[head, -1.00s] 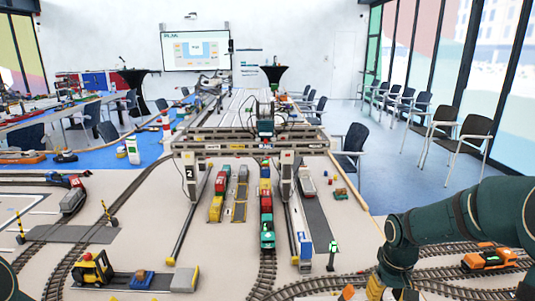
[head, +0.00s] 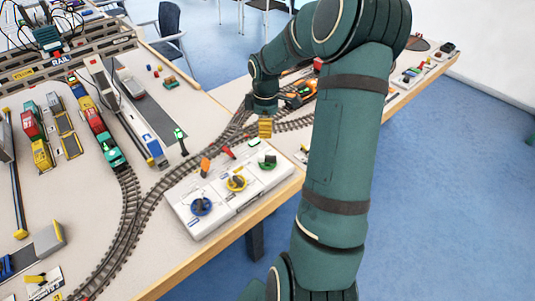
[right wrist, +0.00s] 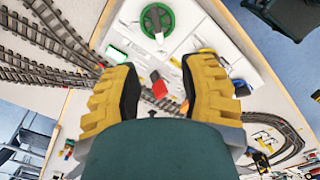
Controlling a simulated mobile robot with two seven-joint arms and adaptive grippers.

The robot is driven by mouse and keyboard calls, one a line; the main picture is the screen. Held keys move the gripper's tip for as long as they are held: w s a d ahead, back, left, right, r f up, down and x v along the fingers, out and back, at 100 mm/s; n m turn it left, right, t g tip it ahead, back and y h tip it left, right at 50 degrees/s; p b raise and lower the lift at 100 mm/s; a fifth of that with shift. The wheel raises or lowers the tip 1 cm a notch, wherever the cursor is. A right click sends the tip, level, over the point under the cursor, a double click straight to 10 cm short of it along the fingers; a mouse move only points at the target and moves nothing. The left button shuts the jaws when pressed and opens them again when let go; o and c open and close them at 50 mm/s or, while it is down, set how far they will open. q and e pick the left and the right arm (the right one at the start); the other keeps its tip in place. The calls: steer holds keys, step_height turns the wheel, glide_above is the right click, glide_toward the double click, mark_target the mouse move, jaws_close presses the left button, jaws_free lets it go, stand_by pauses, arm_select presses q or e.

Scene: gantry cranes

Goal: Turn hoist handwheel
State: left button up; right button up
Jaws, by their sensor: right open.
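A white control panel (head: 222,208) lies at the front edge of the table. It carries a blue handwheel (head: 201,206), a yellow handwheel (head: 236,183) and a green handwheel (head: 268,162). I cannot read which one is labelled hoist. My right gripper (head: 264,128) is above the table, behind the green handwheel, with its yellow fingers pointing down. In the right wrist view the fingers (right wrist: 160,78) are spread and empty. The green handwheel (right wrist: 157,20) shows beyond them at the top, apart from them. The left gripper is out of view.
An orange lever (head: 205,165) and a red lever (head: 228,153) stand along the panel's back. Curved rail track (head: 135,215) runs behind and left of it. A green-and-red train (head: 108,148) and an orange vehicle (head: 300,95) stand on tracks.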

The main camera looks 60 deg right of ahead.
mark_target(268, 156)
steer(key=shift+n, duration=0.3)
steer(key=f+b, duration=0.1)
steer(key=f, duration=0.3)
steer(key=f+b, duration=0.1)
steer(key=f, duration=0.4)
steer(key=f+b, duration=0.1)
steer(key=f, duration=0.3)
steer(key=shift+s+d+f, duration=0.15)
steer(key=shift+d+f, duration=0.15)
steer(key=shift+f, duration=0.05)
steer(key=shift+c, duration=0.4)
jaws_close()
